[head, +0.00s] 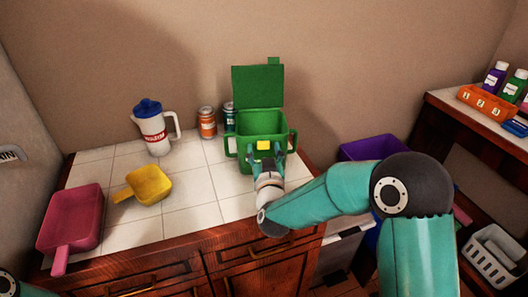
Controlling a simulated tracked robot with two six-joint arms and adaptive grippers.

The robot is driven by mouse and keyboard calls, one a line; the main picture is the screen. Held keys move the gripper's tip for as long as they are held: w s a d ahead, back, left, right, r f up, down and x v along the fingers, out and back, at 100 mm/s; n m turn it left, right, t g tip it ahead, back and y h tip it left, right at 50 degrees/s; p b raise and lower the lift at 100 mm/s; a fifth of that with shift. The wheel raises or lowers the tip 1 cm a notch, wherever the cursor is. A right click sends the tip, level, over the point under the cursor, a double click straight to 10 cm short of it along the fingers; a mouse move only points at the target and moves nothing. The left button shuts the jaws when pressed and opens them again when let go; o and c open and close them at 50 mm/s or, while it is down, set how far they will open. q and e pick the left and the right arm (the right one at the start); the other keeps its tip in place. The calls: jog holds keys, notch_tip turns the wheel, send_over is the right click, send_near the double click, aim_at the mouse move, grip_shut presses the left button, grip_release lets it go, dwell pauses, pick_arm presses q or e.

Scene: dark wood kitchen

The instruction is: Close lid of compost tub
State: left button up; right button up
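The green compost tub (262,123) stands at the right end of the tiled counter. Its green lid (258,87) is raised upright at the back, so the tub's inside shows. A yellow patch (264,145) is on the tub's front. My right gripper (265,160) is right in front of the tub, fingers pointing at it, apart and on either side below the yellow patch. I see nothing held between them; whether they touch the tub I cannot tell. Only a bit of my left arm shows at the bottom left corner; its gripper is out of view.
A white jug with blue lid (153,128), cans (207,123), a yellow scoop (148,185) and a pink scoop (72,220) stand left of the tub on the counter (190,195). A purple bin (375,147) and a shelf with bottles (495,78) are at right.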

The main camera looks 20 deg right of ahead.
jog(key=v, duration=1.2)
jog(key=shift+f, duration=0.1)
